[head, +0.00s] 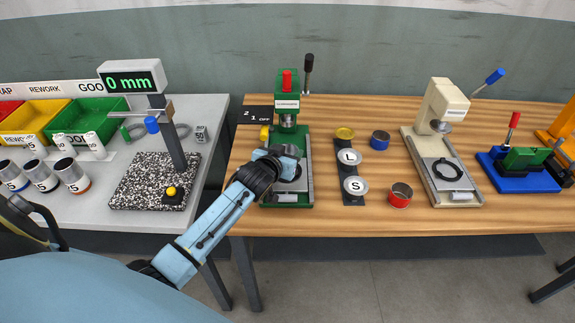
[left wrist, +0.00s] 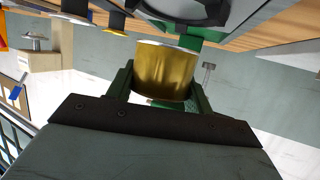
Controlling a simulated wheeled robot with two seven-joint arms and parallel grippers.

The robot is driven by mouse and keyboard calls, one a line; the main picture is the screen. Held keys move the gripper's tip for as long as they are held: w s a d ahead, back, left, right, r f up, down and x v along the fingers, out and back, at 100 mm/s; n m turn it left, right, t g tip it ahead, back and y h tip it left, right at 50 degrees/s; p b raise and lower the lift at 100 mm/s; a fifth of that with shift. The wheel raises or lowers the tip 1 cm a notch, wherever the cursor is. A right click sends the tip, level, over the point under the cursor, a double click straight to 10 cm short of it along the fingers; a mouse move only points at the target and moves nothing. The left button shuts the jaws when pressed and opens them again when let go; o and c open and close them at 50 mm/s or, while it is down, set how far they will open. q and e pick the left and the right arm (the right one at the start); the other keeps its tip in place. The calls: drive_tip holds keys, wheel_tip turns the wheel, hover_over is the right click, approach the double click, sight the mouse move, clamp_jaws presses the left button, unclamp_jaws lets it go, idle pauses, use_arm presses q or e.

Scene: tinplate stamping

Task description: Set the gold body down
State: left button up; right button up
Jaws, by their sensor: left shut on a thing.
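The gold body (left wrist: 166,72) is a shiny cylinder between the two green fingers of my left gripper (left wrist: 160,86) in the left wrist view. The fingers are shut on its sides. In the head view my left gripper (head: 283,166) is over the bed of the green press (head: 286,122), and the held gold body is hidden there. A dark round ring (left wrist: 190,14) shows close to the gold body's rim in the left wrist view. I cannot tell whether they touch. My right gripper is not in view.
Right of the green press, a dark strip (head: 350,170) holds discs marked L and S. A gold-topped item (head: 345,133), a blue can (head: 380,140) and a red can (head: 400,194) stand nearby. A cream press (head: 447,110) is further right. The wooden table's (head: 330,222) front edge is clear.

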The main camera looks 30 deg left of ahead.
use_arm(q)
drive_tip(key=shift+f+b, duration=1.25)
drive_tip(key=shift+f, duration=0.4)
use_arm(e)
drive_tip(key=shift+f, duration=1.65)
use_arm(q)
drive_tip(key=shift+f, duration=0.15)
drive_tip(key=o, duration=0.9)
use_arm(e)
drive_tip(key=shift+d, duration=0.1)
use_arm(q)
drive_tip(key=shift+o, duration=0.2)
drive_tip(key=shift+s+r, duration=0.15)
drive_tip(key=shift+r, duration=0.1)
drive_tip(key=p+v, duration=0.1)
drive_tip(key=v, duration=1)
drive_tip(key=shift+s+r+p, duration=0.1)
drive_tip(key=shift+s+p, duration=0.25)
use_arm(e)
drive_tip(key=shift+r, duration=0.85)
